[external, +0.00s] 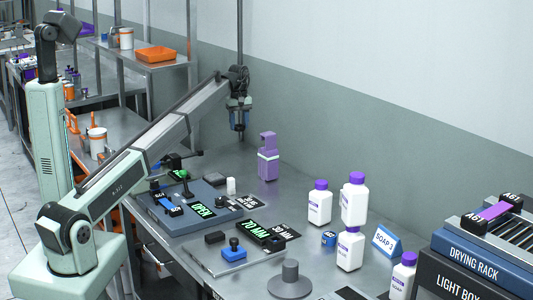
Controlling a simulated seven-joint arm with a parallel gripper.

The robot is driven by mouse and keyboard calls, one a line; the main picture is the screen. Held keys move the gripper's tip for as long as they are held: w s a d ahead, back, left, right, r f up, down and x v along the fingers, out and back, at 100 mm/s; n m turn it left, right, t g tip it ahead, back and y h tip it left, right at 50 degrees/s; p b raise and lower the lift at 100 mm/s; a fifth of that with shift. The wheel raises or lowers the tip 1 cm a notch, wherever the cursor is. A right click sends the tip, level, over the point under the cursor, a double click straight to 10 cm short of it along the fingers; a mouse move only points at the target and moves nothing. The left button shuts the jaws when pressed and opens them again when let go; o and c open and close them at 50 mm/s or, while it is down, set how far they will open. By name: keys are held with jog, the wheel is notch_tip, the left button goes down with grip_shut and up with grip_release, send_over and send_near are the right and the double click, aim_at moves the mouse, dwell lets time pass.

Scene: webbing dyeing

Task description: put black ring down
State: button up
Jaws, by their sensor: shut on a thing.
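My gripper (238,130) hangs pointing down at the end of my arm, above the back of the metal table, up and left of the purple dispenser. It is shut on a small dark thing, which I take to be the black ring; the ring's shape is mostly hidden by the fingers. It is held in the air, clear of the table.
A purple dispenser (268,158) stands near the back. A blue-grey panel (195,213) with green-lit signs lies in front. White purple-capped bottles (319,204), a blue soap sign (386,241), a grey post on a disc (290,280) and the drying rack (478,262) stand right.

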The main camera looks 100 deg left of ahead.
aim_at(240, 161)
notch_tip(240, 161, down, 13)
jog(key=shift+f, duration=0.1)
dwell(0.7)
jog(key=shift+f, duration=0.15)
jog(key=o, duration=1)
notch_tip(240, 161, up, 12)
jog(key=shift+r, duration=0.15)
